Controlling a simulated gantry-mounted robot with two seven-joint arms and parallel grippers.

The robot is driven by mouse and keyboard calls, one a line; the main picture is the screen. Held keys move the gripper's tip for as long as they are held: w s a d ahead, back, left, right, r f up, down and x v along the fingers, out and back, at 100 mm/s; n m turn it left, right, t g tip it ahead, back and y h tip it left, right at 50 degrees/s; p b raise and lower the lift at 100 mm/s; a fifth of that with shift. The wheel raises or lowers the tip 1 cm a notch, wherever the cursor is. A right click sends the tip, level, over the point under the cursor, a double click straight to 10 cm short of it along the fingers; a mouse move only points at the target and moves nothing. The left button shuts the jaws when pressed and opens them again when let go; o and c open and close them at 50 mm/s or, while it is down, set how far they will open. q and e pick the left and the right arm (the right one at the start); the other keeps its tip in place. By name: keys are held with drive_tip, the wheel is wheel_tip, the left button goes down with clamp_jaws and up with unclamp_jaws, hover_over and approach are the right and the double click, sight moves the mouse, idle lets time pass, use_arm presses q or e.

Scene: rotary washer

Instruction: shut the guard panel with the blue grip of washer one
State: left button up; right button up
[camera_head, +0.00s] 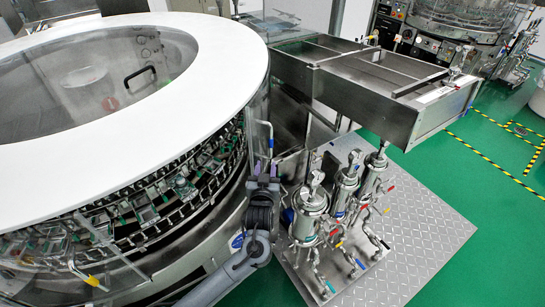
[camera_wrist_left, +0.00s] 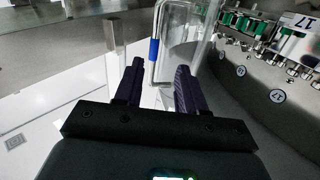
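Washer one is the large round machine with a white ring top (camera_head: 215,60) at the left of the head view. A clear guard panel shows at its right side, edge-on and hard to make out; in the wrist view the clear panel (camera_wrist_left: 204,38) stands out beside the curved steel wall. Its metal handle carries a blue grip (camera_wrist_left: 154,50), also seen small in the head view (camera_head: 271,143). My left gripper (camera_head: 264,176) is just below the grip in the head view. In the wrist view its dark fingers (camera_wrist_left: 160,68) are apart, with the handle bar showing between them, not clamped. My right gripper is not seen.
Steel filter housings with gauges (camera_head: 310,208) stand on a metal tread plate (camera_head: 425,235) close to the right of my left arm. A steel conveyor box (camera_head: 365,95) lies behind. A yellow grip (camera_head: 91,281) is at the washer's lower left.

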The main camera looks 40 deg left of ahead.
sight(271, 144)
use_arm(q)
drive_tip(key=shift+t, duration=0.3)
drive_tip(key=b+x, duration=0.1)
drive_tip(key=x, duration=0.3)
drive_tip(key=b+x, duration=0.1)
drive_tip(key=x, duration=0.3)
drive_tip(key=r+b+x, duration=0.1)
drive_tip(key=x, duration=0.3)
drive_tip(key=shift+w+d, duration=0.25)
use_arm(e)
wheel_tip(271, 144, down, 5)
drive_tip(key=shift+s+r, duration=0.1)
use_arm(q)
clamp_jaws()
